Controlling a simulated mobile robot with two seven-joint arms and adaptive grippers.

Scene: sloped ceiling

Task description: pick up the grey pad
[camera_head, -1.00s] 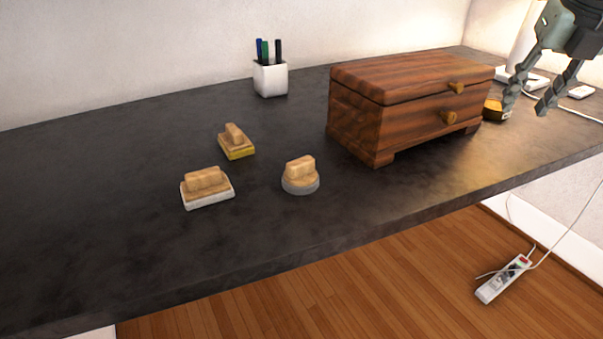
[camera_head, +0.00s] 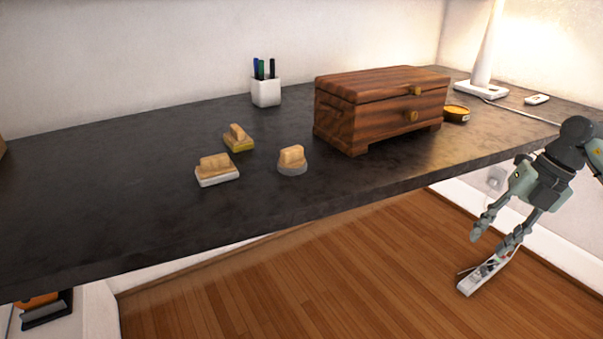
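The grey pad (camera_head: 292,167) is a round grey base with a wooden grip on top. It stands upright on the dark desk, left of the wooden chest. A white pad (camera_head: 217,179) with a wooden grip lies to its left, and a yellow pad (camera_head: 238,144) lies behind and left of it. My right gripper (camera_head: 490,245) is at the right, in front of the desk edge and over the floor in the picture. My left gripper is outside the view.
The wooden chest (camera_head: 372,112) with two knobs stands right of the pads. A white pen cup (camera_head: 266,92) stands behind. A yellow-topped round tin (camera_head: 456,114) and a white lamp (camera_head: 484,85) are farther right. The dark desk (camera_head: 110,185) is clear around the pads.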

